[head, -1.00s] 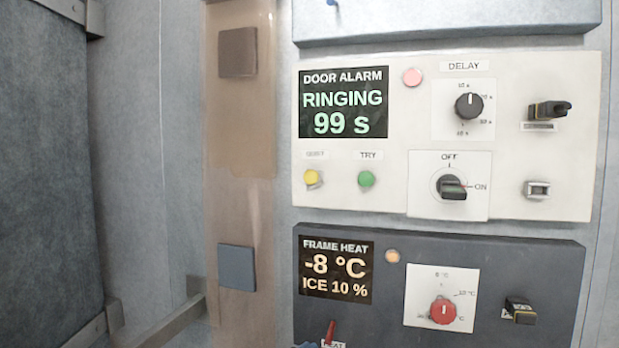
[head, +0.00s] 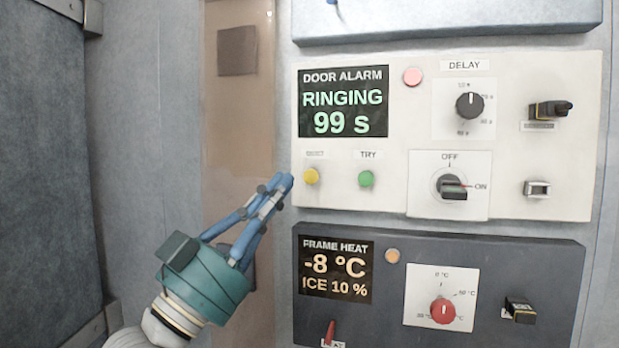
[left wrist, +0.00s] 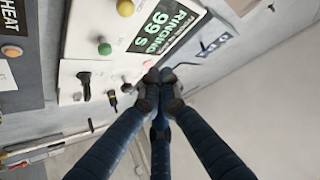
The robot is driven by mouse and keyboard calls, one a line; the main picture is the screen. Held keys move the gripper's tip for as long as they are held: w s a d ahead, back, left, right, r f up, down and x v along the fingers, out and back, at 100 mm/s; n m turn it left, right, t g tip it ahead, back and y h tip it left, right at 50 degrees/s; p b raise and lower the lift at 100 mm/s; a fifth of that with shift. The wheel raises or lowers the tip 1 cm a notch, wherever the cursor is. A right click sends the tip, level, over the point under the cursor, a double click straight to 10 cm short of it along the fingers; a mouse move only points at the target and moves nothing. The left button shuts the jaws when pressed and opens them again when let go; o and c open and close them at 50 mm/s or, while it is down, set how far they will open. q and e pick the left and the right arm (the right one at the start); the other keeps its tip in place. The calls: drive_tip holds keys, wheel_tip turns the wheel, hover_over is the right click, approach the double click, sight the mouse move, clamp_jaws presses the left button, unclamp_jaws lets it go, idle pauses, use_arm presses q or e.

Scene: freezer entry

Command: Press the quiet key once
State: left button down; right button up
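The quiet key is a yellow round button (head: 311,176) at the lower left of the white door alarm panel (head: 400,170), under a small blurred label. It also shows at the top of the left wrist view (left wrist: 125,8). My left gripper (head: 284,183) is shut and empty, its blue fingertips together just left of and slightly below the yellow button in the head view. A gap shows between them in the picture; the depth is unclear. In the left wrist view the closed fingertips (left wrist: 160,76) lie away from the button. The alarm display (head: 343,102) reads RINGING 99 s. My right gripper is out of view.
The green TRY button (head: 366,179) sits right of the yellow one. The OFF/ON switch (head: 452,187) and DELAY knob (head: 469,105) are further right. Below is the dark frame heat panel (head: 400,270) with a red knob (head: 443,311) and a red lever (head: 329,331).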

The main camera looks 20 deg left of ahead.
sight(312, 176)
use_arm(q)
drive_tip(key=w+b, duration=0.2)
drive_tip(key=w, duration=0.7)
drive_tip(key=shift+d, duration=0.15)
idle(0.8)
drive_tip(key=shift+w, duration=0.1)
idle(0.7)
drive_tip(key=shift+w+b, duration=0.3)
